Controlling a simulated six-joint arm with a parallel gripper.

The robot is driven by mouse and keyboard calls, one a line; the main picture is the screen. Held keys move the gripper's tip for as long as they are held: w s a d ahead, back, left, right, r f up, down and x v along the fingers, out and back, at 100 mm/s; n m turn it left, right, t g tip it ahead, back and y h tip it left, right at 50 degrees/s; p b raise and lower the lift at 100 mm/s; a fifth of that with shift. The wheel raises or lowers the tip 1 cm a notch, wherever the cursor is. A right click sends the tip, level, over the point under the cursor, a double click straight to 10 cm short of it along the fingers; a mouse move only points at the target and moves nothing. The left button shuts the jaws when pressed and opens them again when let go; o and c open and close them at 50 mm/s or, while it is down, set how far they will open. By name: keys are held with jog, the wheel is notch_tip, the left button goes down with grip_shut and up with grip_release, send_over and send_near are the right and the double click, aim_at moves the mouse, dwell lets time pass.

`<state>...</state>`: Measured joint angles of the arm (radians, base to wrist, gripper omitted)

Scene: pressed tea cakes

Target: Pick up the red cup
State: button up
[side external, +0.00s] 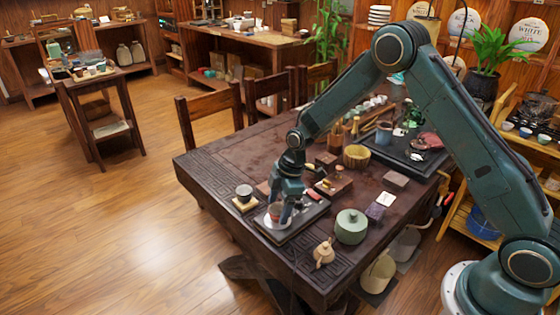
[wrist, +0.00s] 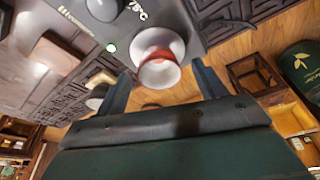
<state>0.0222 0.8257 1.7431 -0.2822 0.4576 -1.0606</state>
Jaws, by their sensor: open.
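The red cup (side external: 274,211) stands on a dark flat scale-like slab (side external: 275,237) near the table's front left corner. In the wrist view the red cup (wrist: 158,42) shows a red outside and a white inside, with a pale rim turned toward the camera. My gripper (side external: 283,212) is lowered at the cup, and its fingers partly hide it in the side view. In the wrist view my gripper (wrist: 161,70) is open, with one finger on each side of the cup and visible gaps between. Contact with the cup cannot be made out.
The table's left end (side external: 215,155) is bare.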

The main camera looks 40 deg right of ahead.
jog(key=shift+x, duration=0.9)
jog(key=c, duration=1.1)
jog(key=shift+r, duration=0.15)
notch_tip(320, 180, up, 20)
jog(key=shift+f, duration=0.1)
